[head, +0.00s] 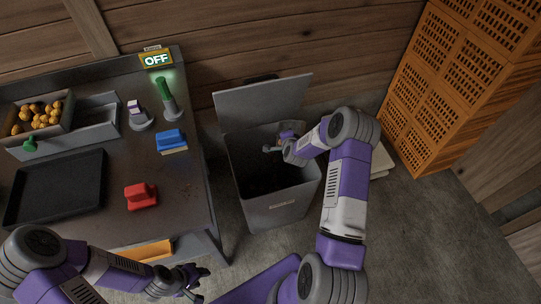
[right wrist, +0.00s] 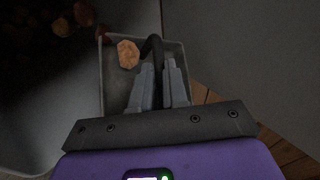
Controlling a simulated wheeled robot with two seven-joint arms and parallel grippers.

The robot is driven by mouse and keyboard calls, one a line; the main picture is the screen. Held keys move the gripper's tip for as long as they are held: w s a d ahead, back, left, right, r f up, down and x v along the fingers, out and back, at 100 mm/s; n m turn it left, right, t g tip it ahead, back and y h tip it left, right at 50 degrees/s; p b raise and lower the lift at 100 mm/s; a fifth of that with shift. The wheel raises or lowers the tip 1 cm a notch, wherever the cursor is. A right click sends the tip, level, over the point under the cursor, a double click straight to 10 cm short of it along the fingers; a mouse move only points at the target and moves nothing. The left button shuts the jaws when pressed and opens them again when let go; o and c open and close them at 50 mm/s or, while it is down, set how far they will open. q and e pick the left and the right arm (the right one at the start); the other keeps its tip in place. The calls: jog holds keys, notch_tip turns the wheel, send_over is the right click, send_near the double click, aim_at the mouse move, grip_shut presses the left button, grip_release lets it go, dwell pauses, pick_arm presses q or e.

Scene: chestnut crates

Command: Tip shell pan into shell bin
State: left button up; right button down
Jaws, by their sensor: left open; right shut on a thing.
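The shell bin (head: 283,205) is a grey open bin on the floor, its lid (head: 262,100) raised at the back. My right gripper (right wrist: 160,72) is inside the bin's mouth, shut on the dark handle of the grey shell pan (right wrist: 117,93). In the right wrist view a brown shell piece (right wrist: 128,54) lies in the pan and another (right wrist: 103,33) is at its rim. Several brown pieces (right wrist: 62,27) show beyond it in the dark. The pan is mostly hidden in the head view. My left gripper (head: 198,284) is open and empty, low beside the bench's front.
The bench (head: 110,205) at left carries a dark tray (head: 62,188), a crate of chestnuts (head: 38,118), a red block (head: 141,196), a blue block (head: 171,140) and a green lever (head: 165,92) under an OFF sign (head: 156,60). Orange crates (head: 450,85) stand at right.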

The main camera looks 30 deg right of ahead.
aim_at(303, 135)
jog(key=shift+w+a+r+n+t+h, duration=0.15)
jog(key=shift+a+n+t+h, duration=0.15)
jog(key=shift+a+n+h, duration=0.9)
dwell(1.5)
